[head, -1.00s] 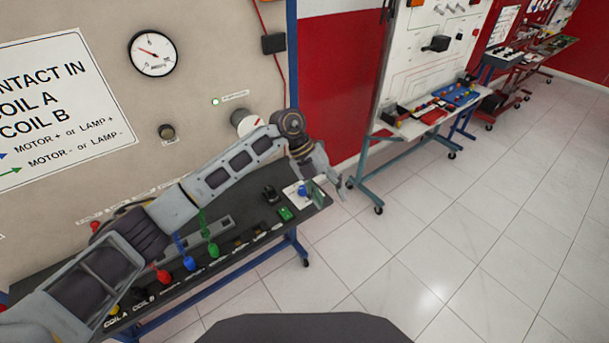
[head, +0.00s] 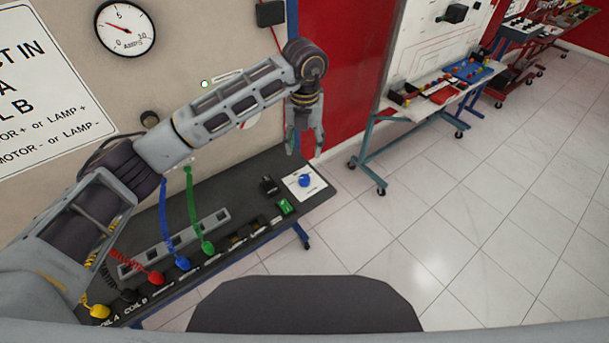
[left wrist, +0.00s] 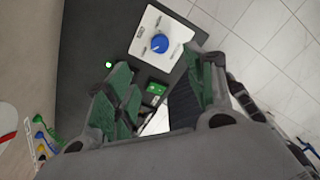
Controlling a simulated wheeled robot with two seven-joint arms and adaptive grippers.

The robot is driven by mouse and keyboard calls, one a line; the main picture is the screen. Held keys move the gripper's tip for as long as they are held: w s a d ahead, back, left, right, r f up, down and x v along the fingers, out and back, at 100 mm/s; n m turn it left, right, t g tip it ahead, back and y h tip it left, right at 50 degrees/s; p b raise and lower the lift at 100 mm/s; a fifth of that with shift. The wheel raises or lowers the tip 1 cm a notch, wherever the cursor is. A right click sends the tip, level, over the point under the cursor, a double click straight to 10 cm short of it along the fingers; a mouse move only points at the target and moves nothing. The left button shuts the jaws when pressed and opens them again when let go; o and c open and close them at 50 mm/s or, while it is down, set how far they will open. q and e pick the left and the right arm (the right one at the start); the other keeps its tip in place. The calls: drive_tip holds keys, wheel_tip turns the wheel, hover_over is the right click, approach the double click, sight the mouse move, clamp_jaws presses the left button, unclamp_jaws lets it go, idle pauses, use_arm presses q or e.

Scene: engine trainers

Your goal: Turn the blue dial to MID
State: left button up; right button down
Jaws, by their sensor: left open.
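The blue dial (head: 305,180) sits on a white plate (head: 291,187) at the right end of the dark bench top. In the left wrist view the blue dial (left wrist: 160,43) is near the top centre, with small labels around it on the white plate (left wrist: 146,28) that are too small to read. My left gripper (head: 304,154) is open and empty, pointing down above and behind the dial, apart from it. Its green-padded fingers (left wrist: 160,85) show spread in the left wrist view, with the dial beyond them. My right gripper is not in view.
Another trainer table (head: 400,115) stands to the right. The tiled floor is clear.

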sight(304, 177)
use_arm(q)
wheel_tip(304, 177, down, 14)
drive_tip(key=shift+r+p, duration=0.1)
drive_tip(key=shift+p, duration=0.95)
drive_tip(key=c, duration=1)
